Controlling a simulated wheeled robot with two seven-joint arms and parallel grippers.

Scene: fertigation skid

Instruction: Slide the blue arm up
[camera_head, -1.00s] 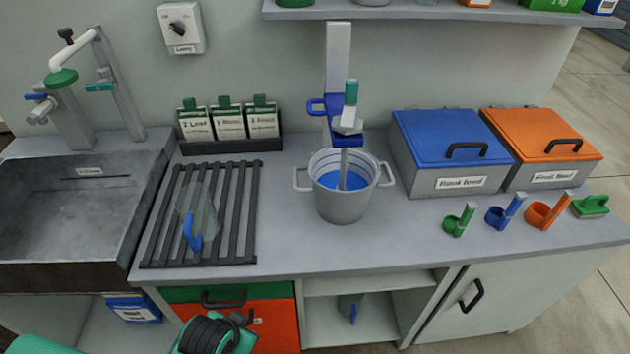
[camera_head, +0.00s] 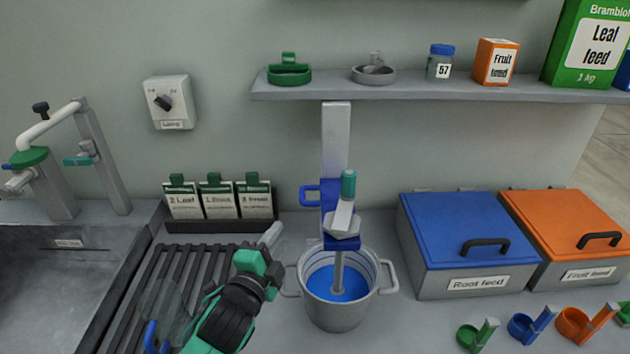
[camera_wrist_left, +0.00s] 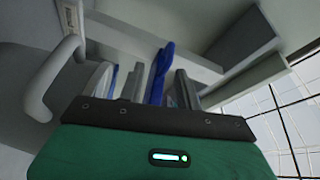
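The blue arm (camera_head: 341,240) is a blue bracket on the upright grey post (camera_head: 336,135), with a blue loop handle (camera_head: 310,195) on its left side. It carries a grey stirrer unit with a teal top (camera_head: 348,185). The stirrer's shaft reaches down into a grey bucket (camera_head: 338,312) of blue liquid. My left gripper (camera_head: 272,235) is left of the post and below the loop handle, apart from it. In the left wrist view its fingers (camera_wrist_left: 157,90) stand apart, with a blue piece, likely the blue arm (camera_wrist_left: 160,73), visible beyond. My right gripper is out of view.
A slatted rack (camera_head: 150,285) lies under my left arm. A seed-packet holder (camera_head: 220,225) stands behind it. A shelf (camera_head: 430,92) crosses above the post. A blue-lidded bin (camera_head: 460,235) stands to the right. The bucket's left handle (camera_head: 291,281) is close to my gripper.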

